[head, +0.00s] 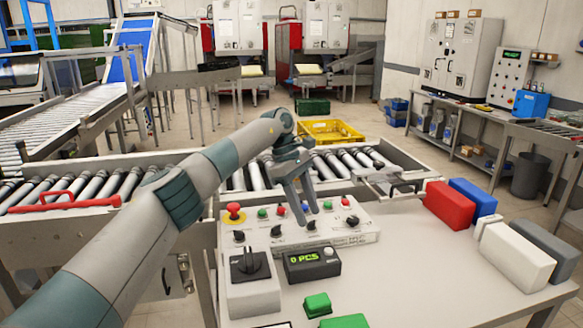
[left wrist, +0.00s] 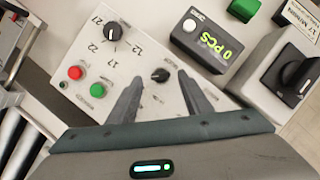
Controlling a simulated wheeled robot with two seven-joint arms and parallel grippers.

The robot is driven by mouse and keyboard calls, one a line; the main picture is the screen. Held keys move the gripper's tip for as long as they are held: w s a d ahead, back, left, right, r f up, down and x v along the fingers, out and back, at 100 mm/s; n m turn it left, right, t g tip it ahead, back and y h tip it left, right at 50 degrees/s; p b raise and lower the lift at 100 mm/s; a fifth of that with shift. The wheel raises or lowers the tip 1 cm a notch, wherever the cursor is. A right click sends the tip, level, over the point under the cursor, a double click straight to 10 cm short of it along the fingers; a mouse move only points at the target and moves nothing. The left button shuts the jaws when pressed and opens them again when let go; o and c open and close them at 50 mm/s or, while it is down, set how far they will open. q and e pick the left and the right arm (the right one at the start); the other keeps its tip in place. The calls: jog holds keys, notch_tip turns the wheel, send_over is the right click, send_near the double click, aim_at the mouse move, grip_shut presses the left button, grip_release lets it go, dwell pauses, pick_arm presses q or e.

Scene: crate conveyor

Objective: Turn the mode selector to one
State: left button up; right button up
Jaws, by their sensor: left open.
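The control panel (head: 335,238) carries several small black knobs, including one at its right (head: 351,220) and one nearer the middle (head: 311,225). A grey box with a large black rotary switch (head: 248,265) stands in front. Labels are too small to tell which is the mode selector. My left gripper (head: 305,209) is open and points down over the panel. In the left wrist view its fingers (left wrist: 160,77) appear either side of a small black knob (left wrist: 160,74); contact cannot be told. A numbered dial (left wrist: 113,32) lies beside it. My right gripper is not in view.
A red emergency button (head: 234,208) and small coloured buttons share the panel. A counter (head: 312,264) reads 0 PCS. Green blocks (head: 317,304) lie in front; red (head: 449,205), blue and white blocks stand right. The table (head: 420,270) between is clear. A roller conveyor runs behind.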

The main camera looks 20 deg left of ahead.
pick_arm(q)
jog(key=p+v, duration=0.4)
jog(key=v, duration=1.1)
jog(key=shift+a+r, duration=0.2)
jog(key=shift+r, duration=0.15)
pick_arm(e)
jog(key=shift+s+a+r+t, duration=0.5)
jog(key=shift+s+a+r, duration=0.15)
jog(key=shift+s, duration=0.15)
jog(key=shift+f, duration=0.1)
